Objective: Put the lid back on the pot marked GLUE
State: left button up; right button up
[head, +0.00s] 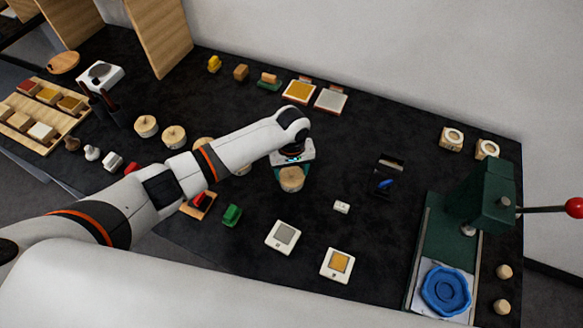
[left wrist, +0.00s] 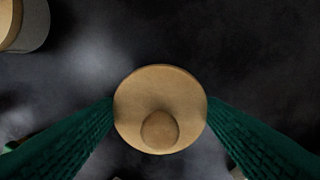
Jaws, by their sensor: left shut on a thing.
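My left gripper (head: 291,172) is over the middle of the dark table. Its green fingers are shut on a round tan wooden lid (left wrist: 160,85) with a knob, which also shows in the head view (head: 291,181). Whether the lid touches anything below it is hidden. Several round pots with wooden tops, such as one pot (head: 146,126) and another pot (head: 174,136), stand in a row to the left, partly behind my arm. One pot (left wrist: 22,28) shows at the upper left of the left wrist view. No GLUE marking is readable. My right gripper is out of view.
A green press (head: 485,200) with a red-knobbed lever stands at the right, with a blue piece (head: 446,290) at its base. Two white-framed tiles, one grey (head: 284,237) and one yellow (head: 337,264), lie in front. A dark box (head: 386,176) sits right of the gripper.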

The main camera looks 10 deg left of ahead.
pick_arm(q)
jog(key=shift+p, duration=0.4)
dwell(0.6)
jog(key=o, duration=1.3)
